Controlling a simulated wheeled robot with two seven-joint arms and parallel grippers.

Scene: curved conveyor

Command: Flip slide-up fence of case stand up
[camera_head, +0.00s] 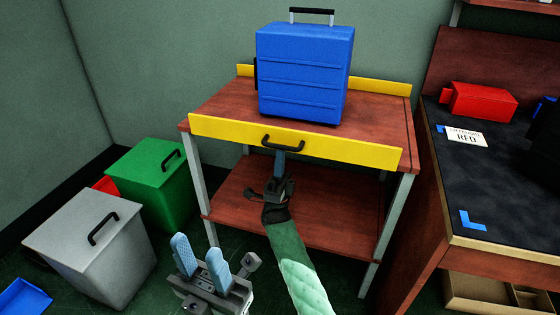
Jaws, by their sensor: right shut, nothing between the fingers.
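The case stand (222,112) is a wooden table on grey legs with a lower shelf. Its yellow front fence (350,148) stands up along the front edge, rising a little above the tabletop at the left, with a black handle (283,141) at its middle. A blue case (305,75) stands upright on the tabletop behind the fence. My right gripper (280,155) is shut and empty, just below the handle; I cannot tell whether its tip touches the handle or fence. My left gripper (203,262) is open and empty, low in front of the stand.
A green bin (150,185) and a grey bin (85,250) stand at the left. A blue tray (22,300) lies at the lower left. A dark workbench (455,185) at the right holds a red case (480,102) and a sign (466,138).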

